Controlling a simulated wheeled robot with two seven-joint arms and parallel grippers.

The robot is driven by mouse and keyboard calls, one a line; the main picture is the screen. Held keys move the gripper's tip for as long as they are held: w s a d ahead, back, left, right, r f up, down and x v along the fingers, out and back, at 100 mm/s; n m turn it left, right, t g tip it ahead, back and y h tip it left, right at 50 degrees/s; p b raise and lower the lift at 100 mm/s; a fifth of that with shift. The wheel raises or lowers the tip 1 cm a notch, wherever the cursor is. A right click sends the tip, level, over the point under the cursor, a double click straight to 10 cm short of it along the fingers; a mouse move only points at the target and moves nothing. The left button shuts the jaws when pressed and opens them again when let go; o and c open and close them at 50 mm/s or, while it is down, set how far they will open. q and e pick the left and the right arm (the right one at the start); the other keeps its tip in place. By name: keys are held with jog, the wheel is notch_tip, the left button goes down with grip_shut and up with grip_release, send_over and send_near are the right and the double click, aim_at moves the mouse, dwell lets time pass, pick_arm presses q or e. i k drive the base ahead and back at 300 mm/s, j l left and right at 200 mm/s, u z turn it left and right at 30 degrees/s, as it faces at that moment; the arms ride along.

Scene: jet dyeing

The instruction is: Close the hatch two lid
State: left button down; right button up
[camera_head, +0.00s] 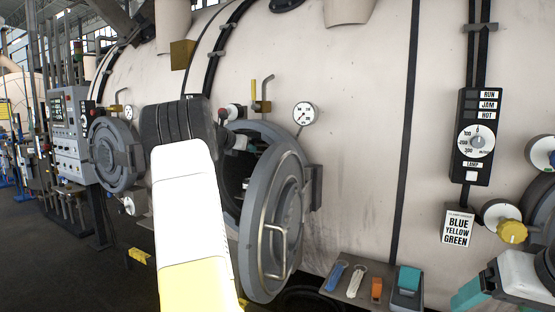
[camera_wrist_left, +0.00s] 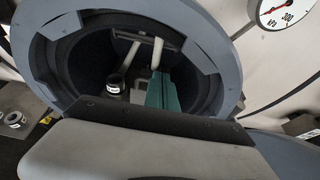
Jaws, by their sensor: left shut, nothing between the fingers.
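The hatch two lid (camera_head: 262,230) is a thick round grey disc with a metal handle. It stands open in the head view, swung out from the round hatch opening (camera_head: 232,180) in the tank wall, with its hinge on the right. My left gripper (camera_head: 250,145) is shut and empty at the upper part of the opening, behind the lid's upper left edge; my own arm hides part of the opening. In the left wrist view its teal fingers (camera_wrist_left: 165,92) show against the dark hatch interior, inside the grey rim (camera_wrist_left: 205,40). My right gripper (camera_head: 468,294) shows partly at the lower right; its jaw state is unclear.
A pressure gauge (camera_head: 304,114) sits above the lid. Another round hatch lid (camera_head: 113,152) is at the left. A tray (camera_head: 338,294) with small tools stands below right of the lid. A control box (camera_head: 477,137) hangs on the tank wall.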

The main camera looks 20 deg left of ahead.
aim_at(279, 196)
jog(key=k+j, duration=0.15)
jog(key=k, duration=0.85)
